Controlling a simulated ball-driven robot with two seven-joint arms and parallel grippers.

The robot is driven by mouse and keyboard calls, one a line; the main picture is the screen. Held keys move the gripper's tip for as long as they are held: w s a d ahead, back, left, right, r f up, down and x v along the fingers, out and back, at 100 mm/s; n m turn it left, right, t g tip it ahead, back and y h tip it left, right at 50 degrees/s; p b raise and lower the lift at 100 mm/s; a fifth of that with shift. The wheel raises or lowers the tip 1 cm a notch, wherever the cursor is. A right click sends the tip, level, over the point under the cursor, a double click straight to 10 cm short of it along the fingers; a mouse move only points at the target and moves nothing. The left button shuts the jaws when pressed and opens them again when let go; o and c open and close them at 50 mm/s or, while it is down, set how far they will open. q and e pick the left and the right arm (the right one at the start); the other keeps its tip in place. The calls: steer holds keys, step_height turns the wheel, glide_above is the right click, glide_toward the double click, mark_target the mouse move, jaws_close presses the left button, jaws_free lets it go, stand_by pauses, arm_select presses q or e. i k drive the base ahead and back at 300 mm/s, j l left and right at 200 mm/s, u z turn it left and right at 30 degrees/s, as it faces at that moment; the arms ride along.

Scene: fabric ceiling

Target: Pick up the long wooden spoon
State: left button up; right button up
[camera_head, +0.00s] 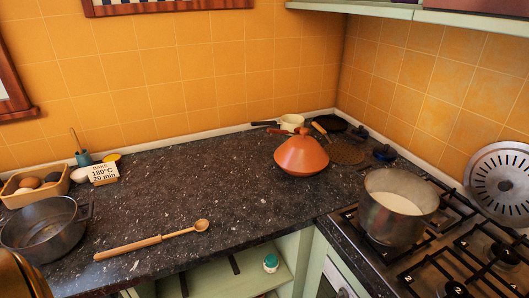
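The long wooden spoon (151,242) lies flat on the dark speckled countertop (200,195), near its front edge. Its small round bowl is at the right end, and its handle runs left and slightly toward the front edge. Nothing covers the spoon. Neither my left gripper nor my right gripper can be made out in the head view.
A dark pot (45,228) stands left of the spoon, by an egg tray (35,187) and a small sign (103,173). An orange tagine (301,153) stands at the back. A steel pot (396,207) is on the stove at right. The counter's middle is clear.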

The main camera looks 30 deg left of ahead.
mark_target(201, 225)
steer(key=j+u, duration=0.1)
steer(key=u, duration=1.55)
